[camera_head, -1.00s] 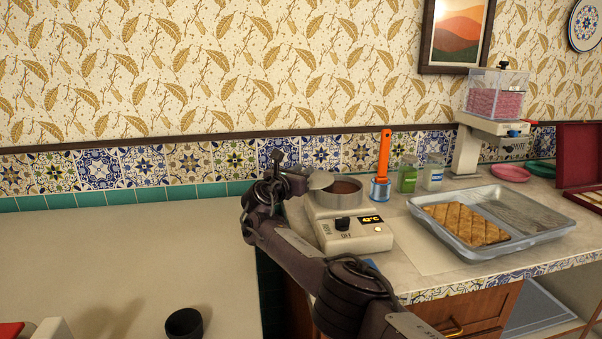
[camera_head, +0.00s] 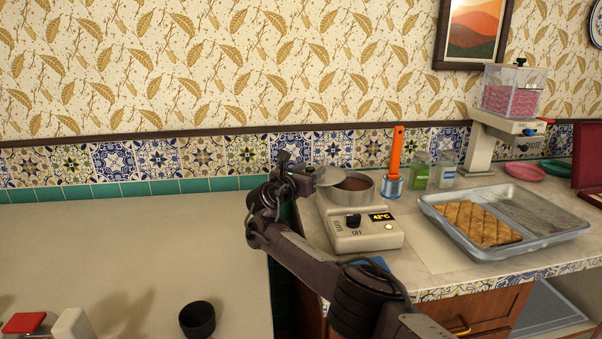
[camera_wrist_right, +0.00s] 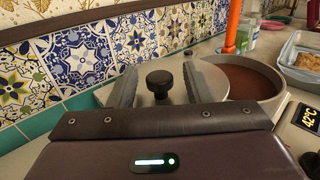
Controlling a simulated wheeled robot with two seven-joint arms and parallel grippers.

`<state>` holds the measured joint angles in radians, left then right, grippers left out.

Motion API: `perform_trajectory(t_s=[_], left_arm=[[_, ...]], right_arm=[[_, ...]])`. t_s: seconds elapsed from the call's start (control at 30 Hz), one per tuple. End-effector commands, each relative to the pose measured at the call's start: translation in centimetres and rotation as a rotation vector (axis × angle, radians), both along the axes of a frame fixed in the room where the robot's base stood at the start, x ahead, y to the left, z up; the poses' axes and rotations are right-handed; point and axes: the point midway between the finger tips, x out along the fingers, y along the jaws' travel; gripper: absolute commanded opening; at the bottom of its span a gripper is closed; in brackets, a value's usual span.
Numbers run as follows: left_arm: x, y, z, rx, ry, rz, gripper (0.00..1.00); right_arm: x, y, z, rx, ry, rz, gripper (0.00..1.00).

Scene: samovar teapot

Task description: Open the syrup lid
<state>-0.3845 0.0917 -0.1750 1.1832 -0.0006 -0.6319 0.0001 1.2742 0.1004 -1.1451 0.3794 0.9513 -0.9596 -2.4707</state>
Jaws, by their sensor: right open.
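The syrup pot (camera_head: 362,194) is a round metal pan of brown syrup on a beige heater, also seen in the right wrist view (camera_wrist_right: 265,92). Its grey disc lid (camera_head: 329,176) sits off to the left side, overlapping the pot's left edge, and much of the syrup is uncovered. In the right wrist view the lid (camera_wrist_right: 207,82) has a black knob (camera_wrist_right: 160,82). My right gripper (camera_wrist_right: 158,85) is open, with one finger on each side of the knob and gaps visible. It also shows in the head view (camera_head: 300,172). My left gripper is not in view.
A baking tray (camera_head: 540,246) holds pastry. A dispenser (camera_head: 505,110) stands behind. A black cup (camera_head: 197,320) stands on the mostly clear left counter (camera_head: 100,250).

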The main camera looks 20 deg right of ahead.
Motion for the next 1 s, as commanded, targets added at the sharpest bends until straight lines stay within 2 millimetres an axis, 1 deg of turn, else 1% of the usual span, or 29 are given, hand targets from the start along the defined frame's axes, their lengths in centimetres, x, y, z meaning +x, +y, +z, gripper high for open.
perform_trajectory(t_s=[0.03,0.1,0.2,0.3,0.63,0.67,0.73,0.83,0.87,0.93,1.0], left_arm=[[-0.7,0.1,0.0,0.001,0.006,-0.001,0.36],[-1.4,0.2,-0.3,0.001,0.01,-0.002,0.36],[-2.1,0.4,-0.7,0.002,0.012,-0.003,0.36],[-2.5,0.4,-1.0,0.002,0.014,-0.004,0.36],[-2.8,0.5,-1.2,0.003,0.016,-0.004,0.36],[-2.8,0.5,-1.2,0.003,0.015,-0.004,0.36],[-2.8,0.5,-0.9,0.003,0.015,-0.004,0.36],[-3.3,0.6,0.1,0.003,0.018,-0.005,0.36],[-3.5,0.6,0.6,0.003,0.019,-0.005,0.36],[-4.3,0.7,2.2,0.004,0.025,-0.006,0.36],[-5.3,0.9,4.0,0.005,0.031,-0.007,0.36]], right_arm=[[-0.5,1.0,0.3,0.0,0.0,0.004,0.45],[-1.2,2.0,0.2,0.001,0.001,0.003,0.45],[-2.0,3.1,0.1,-0.001,-0.001,0.001,0.45],[-2.6,3.9,0.0,0.0,0.001,-0.001,0.45],[-2.9,4.2,-0.1,0.0,0.001,-0.002,0.45],[-2.9,4.2,-0.1,0.0,0.001,-0.002,0.43],[-2.9,4.2,0.2,0.0,0.001,-0.002,0.34],[-2.9,4.2,1.7,0.0,0.0,-0.001,0.21],[-2.9,4.2,2.4,0.0,0.0,-0.001,0.17],[-2.9,4.2,4.5,0.0,0.0,-0.001,0.07],[-2.9,4.2,7.1,0.0,0.0,-0.001,0.0]])
